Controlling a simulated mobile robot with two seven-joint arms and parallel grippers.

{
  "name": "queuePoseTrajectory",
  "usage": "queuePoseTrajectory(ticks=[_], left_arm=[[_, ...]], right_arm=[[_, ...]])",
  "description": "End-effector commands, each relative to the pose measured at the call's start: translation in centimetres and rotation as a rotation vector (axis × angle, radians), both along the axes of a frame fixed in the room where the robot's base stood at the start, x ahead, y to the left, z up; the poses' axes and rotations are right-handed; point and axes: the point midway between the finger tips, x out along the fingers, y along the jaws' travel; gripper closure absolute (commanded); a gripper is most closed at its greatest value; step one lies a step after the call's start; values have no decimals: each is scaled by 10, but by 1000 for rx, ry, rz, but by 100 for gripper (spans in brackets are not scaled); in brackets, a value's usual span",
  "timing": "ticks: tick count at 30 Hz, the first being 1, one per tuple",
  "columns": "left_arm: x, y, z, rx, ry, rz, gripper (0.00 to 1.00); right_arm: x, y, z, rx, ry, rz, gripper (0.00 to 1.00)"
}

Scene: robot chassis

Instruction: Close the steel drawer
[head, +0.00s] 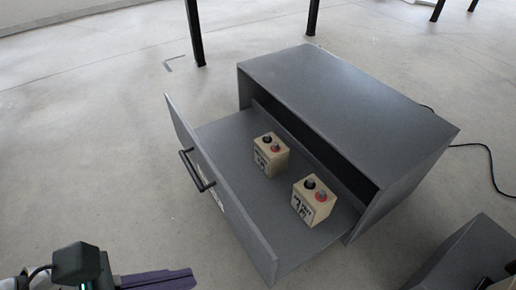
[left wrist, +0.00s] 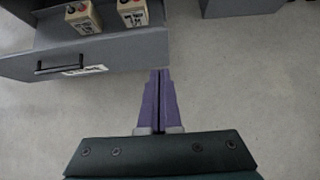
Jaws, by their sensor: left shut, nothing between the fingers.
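The grey steel drawer (head: 222,200) is pulled well out of its grey cabinet (head: 350,100). Its front panel has a black bar handle (head: 197,170) and faces left in the head view. In the left wrist view the drawer front (left wrist: 120,55) shows at upper left with its handle (left wrist: 60,68). My left gripper (head: 192,278) has purple fingers and is shut and empty at the bottom of the head view. It is apart from the drawer front, to its near left. In the left wrist view the fingers (left wrist: 160,80) point toward the panel's right end. My right gripper is not in view.
Two beige button boxes, one farther back (head: 270,158) and one nearer (head: 312,203), stand inside the drawer. A second grey box (head: 465,255) is at bottom right. A black cable (head: 490,165) lies on the floor at right. The floor left of the drawer is clear.

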Motion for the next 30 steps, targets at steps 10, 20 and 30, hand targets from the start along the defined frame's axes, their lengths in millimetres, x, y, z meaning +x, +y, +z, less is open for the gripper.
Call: queuePoseTrajectory(ticks=[10,20,30], left_arm=[[12,-17,-36,-20,11,22,100],[40,-58,-86,-19,10,20,100],[62,-90,-82,-17,11,21,100]], right_arm=[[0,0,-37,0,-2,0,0],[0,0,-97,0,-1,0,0],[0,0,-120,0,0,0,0]])
